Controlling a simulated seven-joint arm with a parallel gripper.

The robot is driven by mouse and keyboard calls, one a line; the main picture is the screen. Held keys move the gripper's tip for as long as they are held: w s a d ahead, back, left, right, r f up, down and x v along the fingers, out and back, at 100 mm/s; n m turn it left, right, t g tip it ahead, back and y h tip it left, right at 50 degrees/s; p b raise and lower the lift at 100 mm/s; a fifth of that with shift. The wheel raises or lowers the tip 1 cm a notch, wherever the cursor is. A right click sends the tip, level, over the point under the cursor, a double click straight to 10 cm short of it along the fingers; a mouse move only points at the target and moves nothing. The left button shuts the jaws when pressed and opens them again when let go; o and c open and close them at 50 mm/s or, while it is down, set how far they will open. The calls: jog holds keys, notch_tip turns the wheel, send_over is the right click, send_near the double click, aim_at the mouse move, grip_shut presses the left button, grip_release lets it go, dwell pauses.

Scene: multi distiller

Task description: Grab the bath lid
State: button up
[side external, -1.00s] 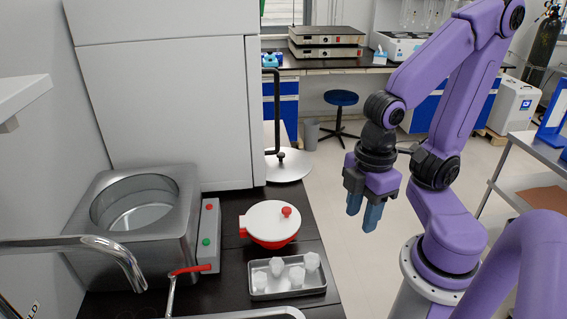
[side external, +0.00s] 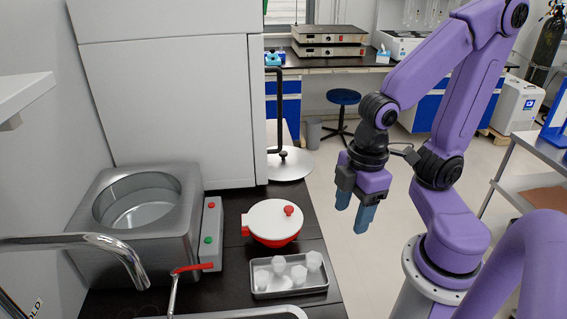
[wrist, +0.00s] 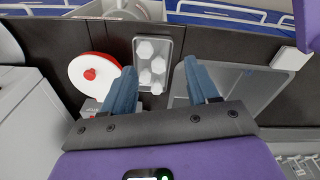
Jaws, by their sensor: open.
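A round white lid with a red knob (side external: 270,219) rests on a red bowl-like body on the black bench; it looks like the bath lid. It also shows in the wrist view (wrist: 84,84), left of my fingers. An open metal bath (side external: 146,237) stands to its left, its round mouth uncovered. My gripper (side external: 353,212) hangs to the right of the lid, past the bench edge, fingers pointing down, apart and empty. In the wrist view my gripper (wrist: 160,68) shows a gap between its two blue fingers. Nothing touches the lid.
A metal tray (side external: 291,288) with several white pieces sits in front of the lid. A tap (side external: 100,246) and a red-handled tool (side external: 188,269) are near the bath. A stand with a round plate (side external: 290,165) is behind. A tall grey cabinet (side external: 170,110) backs the bench.

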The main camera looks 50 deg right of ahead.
jog(key=w+d+f+m+t+y, duration=0.1)
jog(key=w+f+m+t, duration=0.1)
jog(key=w, duration=0.5)
jog(key=w+d+f+m+t, duration=0.1)
jog(key=w+d+f, duration=0.1)
jog(key=w, duration=0.5)
jog(key=m+t, duration=0.8)
jog(key=t, duration=0.2)
send_near(284, 153)
jog(key=shift+h, duration=0.4)
jog(key=x, duration=0.5)
jog(key=shift+w+d+r, duration=0.1)
jog(key=shift+w+d, duration=0.05)
jog(key=shift+w, duration=0.05)
jog(key=shift+a+x, duration=0.15)
jog(key=shift+x, duration=1.2)
jog(key=shift+a+x, duration=0.1)
jog(key=shift+x, duration=1.25)
jog(key=shift+s, duration=0.1)
grip_shut()
